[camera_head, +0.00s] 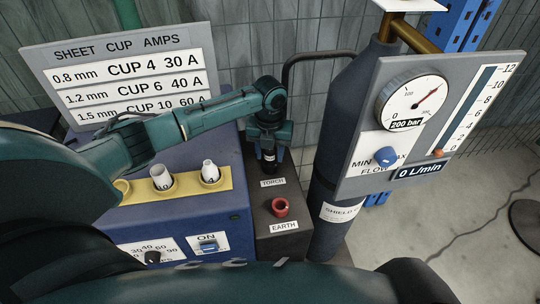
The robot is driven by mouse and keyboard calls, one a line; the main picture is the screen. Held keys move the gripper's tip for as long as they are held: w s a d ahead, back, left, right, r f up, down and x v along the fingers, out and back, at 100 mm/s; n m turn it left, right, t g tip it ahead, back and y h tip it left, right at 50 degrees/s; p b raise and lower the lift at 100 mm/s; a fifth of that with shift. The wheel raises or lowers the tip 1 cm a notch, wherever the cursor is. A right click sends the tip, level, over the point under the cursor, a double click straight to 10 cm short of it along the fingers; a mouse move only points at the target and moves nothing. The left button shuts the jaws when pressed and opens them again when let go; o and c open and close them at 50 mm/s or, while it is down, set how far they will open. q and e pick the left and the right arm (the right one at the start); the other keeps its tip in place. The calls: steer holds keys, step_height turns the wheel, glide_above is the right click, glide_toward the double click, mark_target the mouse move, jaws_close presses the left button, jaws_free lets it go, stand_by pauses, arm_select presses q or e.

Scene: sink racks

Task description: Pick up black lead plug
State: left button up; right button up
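A black lead plug (269,163) stands upright at the TORCH position on top of the dark box, just behind the TORCH label (272,183). My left gripper (269,154) points down over it, with its fingers around the plug's upper part. The fingers hide much of the plug, and I cannot tell whether they press on it. A red socket or plug (280,207) sits nearer on the same box, above the EARTH label (284,226). My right gripper is not in view.
A blue machine (225,215) with white cups (161,177) on a yellow strip stands left of the plug. A dark gas cylinder (325,215) with a gauge panel (365,180) stands close on the right. A cup chart (110,75) is behind. Free floor is at far right.

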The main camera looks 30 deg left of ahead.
arm_select(q)
steer(key=c, duration=0.8)
steer(key=shift+r, duration=0.1)
step_height(320, 180, up, 10)
steer(key=shift+r+p, duration=0.15)
steer(key=shift+p, duration=0.15)
steer(key=shift+r+p, duration=0.75)
steer(key=shift+p, duration=0.1)
step_height(320, 180, up, 6)
steer(key=p, duration=0.5)
steer(key=shift+f+p, duration=0.25)
steer(key=shift+p, duration=0.05)
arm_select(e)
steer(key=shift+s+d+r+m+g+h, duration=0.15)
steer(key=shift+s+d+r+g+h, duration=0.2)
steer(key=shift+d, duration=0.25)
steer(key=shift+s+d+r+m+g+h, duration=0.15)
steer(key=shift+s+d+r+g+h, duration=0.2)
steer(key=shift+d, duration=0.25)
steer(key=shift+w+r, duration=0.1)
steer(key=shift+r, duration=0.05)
